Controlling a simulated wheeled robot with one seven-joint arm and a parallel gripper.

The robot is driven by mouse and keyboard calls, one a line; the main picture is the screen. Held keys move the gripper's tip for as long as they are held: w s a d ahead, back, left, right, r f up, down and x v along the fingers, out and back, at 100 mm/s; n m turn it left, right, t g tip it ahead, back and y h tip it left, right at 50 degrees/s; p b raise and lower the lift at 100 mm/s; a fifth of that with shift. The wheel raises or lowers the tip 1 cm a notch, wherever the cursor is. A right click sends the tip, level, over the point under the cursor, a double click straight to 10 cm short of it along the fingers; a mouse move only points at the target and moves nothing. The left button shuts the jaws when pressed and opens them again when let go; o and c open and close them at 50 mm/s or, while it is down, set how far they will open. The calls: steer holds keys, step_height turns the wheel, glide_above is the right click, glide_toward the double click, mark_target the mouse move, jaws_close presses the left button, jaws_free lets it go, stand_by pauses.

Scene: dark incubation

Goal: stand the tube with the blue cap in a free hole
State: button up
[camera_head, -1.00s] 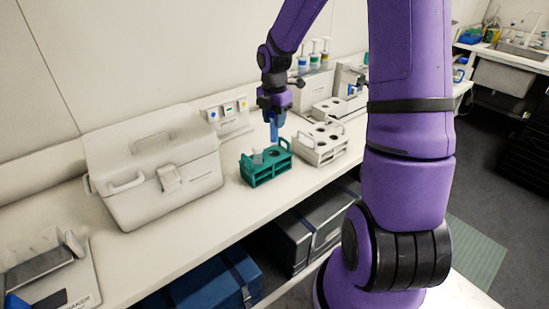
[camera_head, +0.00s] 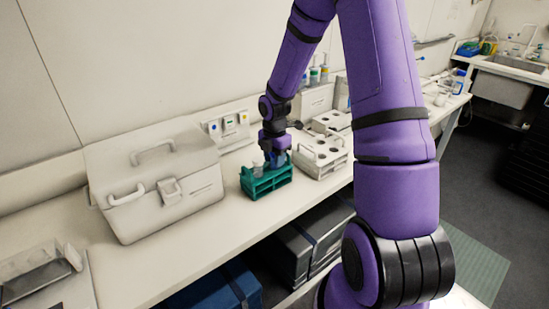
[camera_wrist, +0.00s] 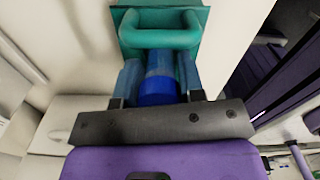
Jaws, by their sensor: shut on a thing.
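My gripper (camera_head: 276,158) is low over the teal rack (camera_head: 268,185) on the bench, at the rack's right part. In the wrist view its two fingers are shut on the tube with the blue cap (camera_wrist: 158,93), which sits between them. The tube's lower part runs down toward the rack, whose teal handle (camera_wrist: 160,38) shows just beyond. A pale tube (camera_head: 257,170) stands in the left part of the rack. My gripper hides the hole under the held tube, so I cannot tell how deep the tube is.
A white rack (camera_head: 322,160) with several round holes stands close on the right. A large pale case (camera_head: 155,190) with handles stands on the left. A panel with coloured buttons (camera_head: 228,128) is at the wall. The bench front between case and rack is clear.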

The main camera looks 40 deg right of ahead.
steer(key=shift+f, duration=0.1)
steer(key=o, duration=1)
step_height(320, 180, up, 12)
steer(key=shift+r, duration=0.1)
steer(key=s+a+r+m+t+h, duration=0.1)
steer(key=s+a+r+m, duration=0.35)
steer(key=s+r, duration=0.2)
steer(key=s+a+r+m+t+h, duration=0.1)
steer(key=s+a+r+m, duration=0.35)
steer(key=r, duration=0.35)
steer(key=s+a+r+m+t, duration=0.1)
steer(key=s+m, duration=0.3)
steer(key=s, duration=0.1)
steer(key=s+a+r+m+t+y, duration=0.1)
steer(key=s+r+m, duration=0.1)
steer(key=s, duration=0.3)
steer(key=s+a+r+m+t+y, duration=0.1)
steer(key=s+a+r+m, duration=0.1)
steer(key=s+m, duration=0.3)
steer(key=shift+s+m, duration=0.25)
steer(key=shift+m, duration=0.05)
